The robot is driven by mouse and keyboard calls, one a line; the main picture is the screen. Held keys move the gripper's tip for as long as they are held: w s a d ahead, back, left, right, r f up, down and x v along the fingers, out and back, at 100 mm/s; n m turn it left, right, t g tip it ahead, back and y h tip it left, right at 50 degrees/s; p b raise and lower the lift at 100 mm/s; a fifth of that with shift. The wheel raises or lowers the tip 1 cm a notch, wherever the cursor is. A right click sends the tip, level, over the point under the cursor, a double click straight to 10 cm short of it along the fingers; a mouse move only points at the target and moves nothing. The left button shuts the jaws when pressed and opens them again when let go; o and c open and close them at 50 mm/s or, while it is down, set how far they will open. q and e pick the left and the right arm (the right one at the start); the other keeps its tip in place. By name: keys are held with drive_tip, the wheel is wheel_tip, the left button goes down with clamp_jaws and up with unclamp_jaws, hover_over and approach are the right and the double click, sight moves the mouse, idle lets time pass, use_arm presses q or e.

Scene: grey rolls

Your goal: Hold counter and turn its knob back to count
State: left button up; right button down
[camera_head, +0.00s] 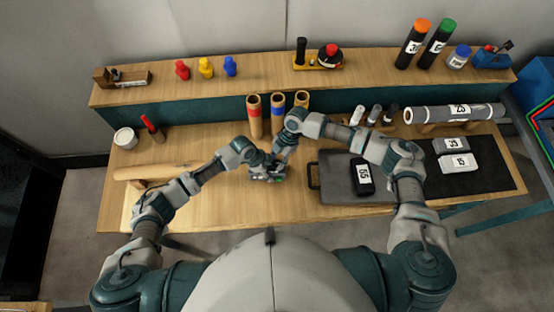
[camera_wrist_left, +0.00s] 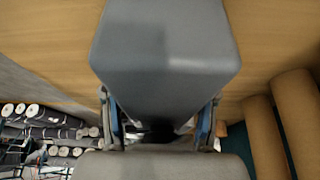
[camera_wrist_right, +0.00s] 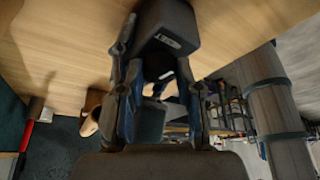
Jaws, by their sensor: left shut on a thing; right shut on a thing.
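The counter (camera_head: 268,178) is a small dark grey box at the middle front of the table, mostly covered by my two grippers in the head view. In the left wrist view its grey body (camera_wrist_left: 165,50) fills the middle, and my left gripper (camera_wrist_left: 160,125) is shut on it. In the right wrist view the counter (camera_wrist_right: 168,30) shows a small display window. My right gripper (camera_wrist_right: 160,80) is shut at the counter's side, its fingers around a small dark part that looks like the knob. The knob itself is mostly hidden, and the digits are too small to read.
Three cardboard tubes (camera_head: 277,113) stand just behind my grippers. A dark tray (camera_head: 338,187) with a black labelled block (camera_head: 362,174) lies to the right. A wooden roll (camera_head: 155,172) lies to the left. The table front left is clear.

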drive_tip(key=m+t, duration=0.1)
drive_tip(key=m, duration=0.2)
drive_tip(key=m+t+y, duration=0.1)
drive_tip(key=m, duration=0.2)
drive_tip(key=shift+s+m+t, duration=0.15)
drive_tip(key=shift+m+t, duration=0.15)
drive_tip(key=m+t, duration=0.1)
drive_tip(key=m, duration=0.1)
drive_tip(key=m+t, duration=0.1)
drive_tip(key=m, duration=0.2)
drive_tip(key=shift+m, duration=0.3)
drive_tip(key=shift+h, duration=0.3)
drive_tip(key=c, duration=1.1)
unclamp_jaws()
drive_tip(key=shift+s+r, duration=0.1)
drive_tip(key=shift+r, duration=0.05)
drive_tip(key=v, duration=1.1)
drive_tip(key=shift+d+r, duration=0.25)
drive_tip(key=shift+d, duration=0.05)
